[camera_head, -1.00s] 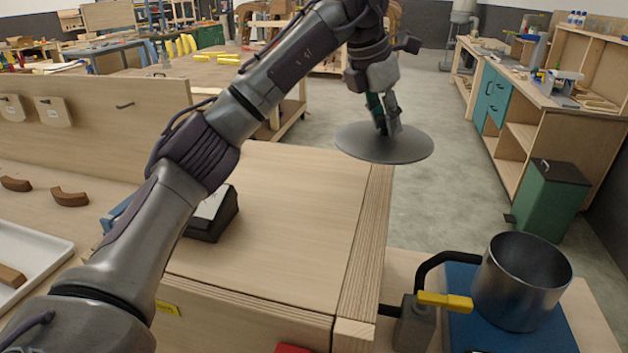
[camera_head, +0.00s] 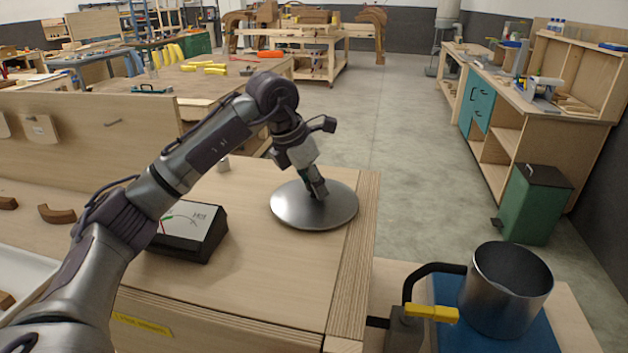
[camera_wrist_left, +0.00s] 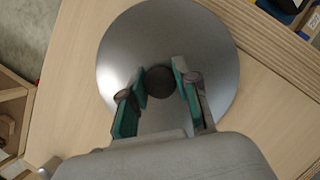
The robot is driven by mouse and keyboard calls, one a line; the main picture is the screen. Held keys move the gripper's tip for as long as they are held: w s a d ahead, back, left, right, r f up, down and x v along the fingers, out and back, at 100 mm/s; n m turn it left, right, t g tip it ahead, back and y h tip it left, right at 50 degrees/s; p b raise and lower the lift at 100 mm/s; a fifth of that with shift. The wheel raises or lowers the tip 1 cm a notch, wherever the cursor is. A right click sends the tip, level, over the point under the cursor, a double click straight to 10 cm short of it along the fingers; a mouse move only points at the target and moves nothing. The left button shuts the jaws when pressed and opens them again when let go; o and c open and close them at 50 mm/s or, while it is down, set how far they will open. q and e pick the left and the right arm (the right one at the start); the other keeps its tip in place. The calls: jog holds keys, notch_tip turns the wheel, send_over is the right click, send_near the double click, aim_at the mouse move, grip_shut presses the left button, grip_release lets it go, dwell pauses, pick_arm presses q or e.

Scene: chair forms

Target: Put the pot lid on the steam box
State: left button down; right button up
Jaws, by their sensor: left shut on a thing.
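The pot lid (camera_head: 288,212) is a round grey metal disc with a dark knob (camera_wrist_left: 161,81). My left gripper (camera_head: 318,192) is shut on the knob from above. In the wrist view my left gripper (camera_wrist_left: 160,85) has its green-padded fingers on both sides of the knob. The lid is level above or on the pale wooden top of the steam box (camera_head: 265,265), near its right edge; whether it touches the top I cannot tell. My right gripper is out of view.
A black-cased gauge (camera_head: 190,232) stands on the box top, left of the lid. An open metal pot (camera_head: 505,290) stands on a blue base (camera_head: 447,290) at the lower right, near a yellow-handled valve (camera_head: 432,312). The box top in front of the lid is clear.

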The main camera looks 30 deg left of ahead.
pick_arm(q)
jog(key=shift+d, duration=0.1)
jog(key=c, duration=1.2)
grip_release()
jog(key=shift+f, duration=0.1)
jog(key=o, duration=0.4)
jog(key=shift+c, duration=0.2)
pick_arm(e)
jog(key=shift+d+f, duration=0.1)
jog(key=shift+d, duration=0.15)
pick_arm(q)
jog(key=shift+r, duration=0.3)
jog(key=b+v, duration=0.1)
jog(key=v, duration=1.1)
jog(key=shift+b, duration=0.4)
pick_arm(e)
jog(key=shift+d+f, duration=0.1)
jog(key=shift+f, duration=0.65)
pick_arm(q)
jog(key=shift+s+f, duration=0.1)
jog(key=shift+f, duration=0.1)
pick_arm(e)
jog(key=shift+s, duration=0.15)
